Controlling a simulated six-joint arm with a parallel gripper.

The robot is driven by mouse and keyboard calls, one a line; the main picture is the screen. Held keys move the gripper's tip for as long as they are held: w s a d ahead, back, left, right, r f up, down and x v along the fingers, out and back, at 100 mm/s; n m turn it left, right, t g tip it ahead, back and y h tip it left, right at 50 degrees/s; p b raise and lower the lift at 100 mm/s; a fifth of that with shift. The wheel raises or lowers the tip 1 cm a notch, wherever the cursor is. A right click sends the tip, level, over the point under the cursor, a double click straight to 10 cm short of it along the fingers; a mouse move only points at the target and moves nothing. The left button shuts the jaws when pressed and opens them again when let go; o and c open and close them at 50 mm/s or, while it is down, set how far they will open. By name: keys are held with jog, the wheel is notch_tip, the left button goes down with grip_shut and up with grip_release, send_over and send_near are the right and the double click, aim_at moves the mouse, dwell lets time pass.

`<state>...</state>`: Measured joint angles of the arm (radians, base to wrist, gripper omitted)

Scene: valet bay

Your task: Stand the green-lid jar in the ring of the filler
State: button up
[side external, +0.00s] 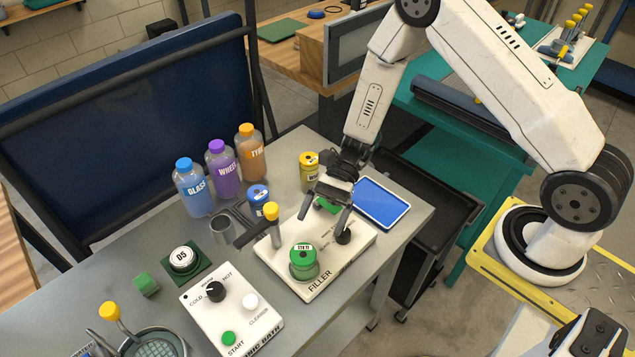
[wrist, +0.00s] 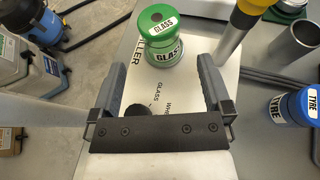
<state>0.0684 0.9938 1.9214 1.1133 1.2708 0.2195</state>
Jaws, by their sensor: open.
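The green-lid jar (side external: 303,262) stands upright on the white filler (side external: 283,268), at its near end beside the yellow-topped spout (side external: 271,212). My gripper (side external: 324,216) is open and empty above the filler, over the black knob (side external: 343,235). In the wrist view my gripper (wrist: 161,66) has its two fingers spread, with the jar past their tips, apart from them.
A blue-lid jar (side external: 259,198) and a yellow-lid jar (side external: 309,170) stand behind the filler. Bottles (side external: 225,172) line the back edge. A steel cup (side external: 222,230), a control box (side external: 230,305) and a green cube (side external: 146,284) are left.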

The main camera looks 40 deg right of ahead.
jog(key=v, duration=0.5)
jog(key=shift+d+r, duration=0.1)
jog(key=shift+d, duration=0.1)
dwell(0.5)
jog(key=s+d+r+n+t+h, duration=0.6)
jog(key=d+r+n+h, duration=0.2)
jog(key=r+n+h, duration=0.2)
jog(key=n+h, duration=0.2)
jog(key=n, duration=0.2)
jog(key=shift+s+t+h, duration=0.35)
jog(key=shift+t+h, duration=0.05)
